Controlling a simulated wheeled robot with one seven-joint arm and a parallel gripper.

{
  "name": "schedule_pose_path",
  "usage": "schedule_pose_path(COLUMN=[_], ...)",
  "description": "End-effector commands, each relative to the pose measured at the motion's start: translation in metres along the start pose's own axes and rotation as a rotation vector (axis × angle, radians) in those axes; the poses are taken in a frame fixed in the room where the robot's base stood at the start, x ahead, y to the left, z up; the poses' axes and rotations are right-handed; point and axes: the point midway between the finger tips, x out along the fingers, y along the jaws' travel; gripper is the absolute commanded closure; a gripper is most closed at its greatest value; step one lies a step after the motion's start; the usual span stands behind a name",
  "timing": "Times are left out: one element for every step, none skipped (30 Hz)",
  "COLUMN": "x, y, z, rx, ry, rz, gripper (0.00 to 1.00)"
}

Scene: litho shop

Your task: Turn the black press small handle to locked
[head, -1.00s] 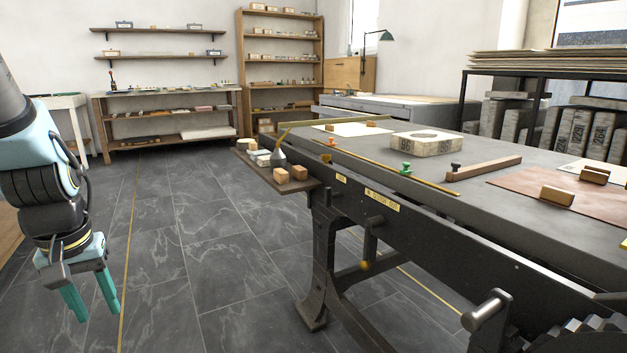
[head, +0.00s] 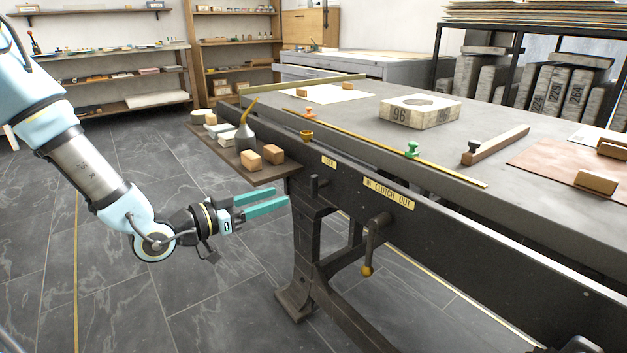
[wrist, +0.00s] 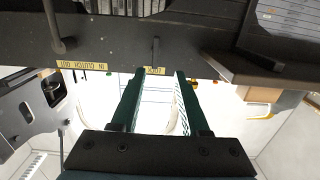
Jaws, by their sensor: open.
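The black press small handle (head: 316,186) is a short dark lever on the side rail of the press, below a small brass plate (head: 329,162). In the wrist view, where the labels are upside down, the handle (wrist: 155,50) stands in line with the gap between my fingers, beside the plate that seems to read LOCK (wrist: 154,70). My gripper (head: 281,196), with teal fingers, is open and empty, just left of the handle in the head view. Its fingertips (wrist: 159,74) look short of the handle. I cannot tell whether they touch.
A larger crank handle with a brass knob (head: 375,240) hangs right, below the IN CLUTCH OUT plate (head: 388,193). A wooden side shelf (head: 270,174) with blocks and an oil can (head: 245,137) juts out above my gripper. The floor to the left is clear.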

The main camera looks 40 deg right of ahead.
Motion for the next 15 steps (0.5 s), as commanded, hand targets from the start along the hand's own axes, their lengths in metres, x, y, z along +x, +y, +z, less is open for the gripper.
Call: schedule_pose_path(x=[0.003,0.005,0.008,0.011,0.014,0.019,0.024,0.029,0.036,0.042,0.048,0.056,0.062,0.067,0.074], y=[0.004,0.005,0.006,0.006,0.007,0.007,0.007,0.007,0.007,0.008,0.008,0.008,0.008,0.008,0.008], z=[-0.004,-0.006,-0.008,-0.009,-0.009,-0.009,-0.009,-0.009,-0.009,-0.009,-0.009,-0.010,-0.010,-0.010,-0.010], rx=[-0.002,-0.001,0.001,0.001,0.002,0.001,0.001,0.002,0.001,0.002,0.002,0.001,0.001,0.001,0.001], ry=[0.030,0.042,0.050,0.053,0.055,0.054,0.054,0.054,0.052,0.052,0.052,0.053,0.052,0.051,0.051], rz=[0.012,0.016,0.020,0.021,0.022,0.022,0.022,0.023,0.021,0.022,0.022,0.021,0.022,0.021,0.021], gripper=[0.55,0.55,0.55,0.55,0.55,0.55,0.55,0.55,0.55,0.55,0.55,0.55,0.55,0.55,0.55])
